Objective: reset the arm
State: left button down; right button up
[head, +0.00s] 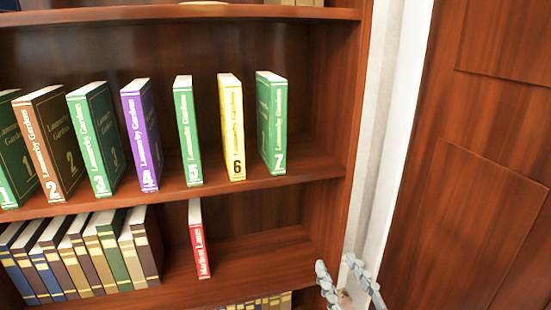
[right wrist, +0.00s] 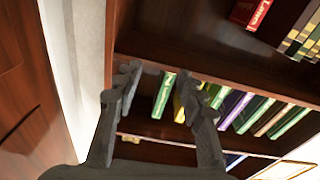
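My right gripper (head: 344,272) shows at the bottom of the head view, right of the bookcase's lower shelves and near its side panel. Its two fingers stand apart with nothing held between them. The right wrist view also shows the gripper (right wrist: 157,76) open, with the shelves upside down beyond it. A green book (right wrist: 164,94) appears between the fingers there, but farther back on the shelf. My left gripper is in neither view.
The wooden bookcase (head: 336,110) holds a row of numbered books, among them yellow book 6 (head: 232,125) and green book 7 (head: 272,122). Below, a red book (head: 198,240) stands apart from several darker books. A wooden panelled surface (head: 470,180) is at the right.

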jog(key=d+f+g+h+p, duration=0.25)
jog(key=d+f+g, duration=0.25)
jog(key=f, duration=0.7)
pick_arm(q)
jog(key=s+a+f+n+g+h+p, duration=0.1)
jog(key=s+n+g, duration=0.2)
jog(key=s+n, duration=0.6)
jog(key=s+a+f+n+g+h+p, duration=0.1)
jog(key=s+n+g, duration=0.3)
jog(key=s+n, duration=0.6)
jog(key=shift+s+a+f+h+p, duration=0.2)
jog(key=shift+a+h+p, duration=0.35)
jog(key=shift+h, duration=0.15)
pick_arm(e)
jog(key=s+d+f+m+g+h, duration=0.1)
jog(key=s+d+f+g+h, duration=0.1)
jog(key=s+d+f+g, duration=0.3)
jog(key=s+d+f+g+h, duration=0.2)
jog(key=s+d+f+g, duration=0.3)
jog(key=s+f, duration=0.5)
jog(key=shift+s+d+f+m, duration=0.3)
jog(key=shift+s+d+m, duration=0.15)
jog(key=shift+s, duration=0.2)
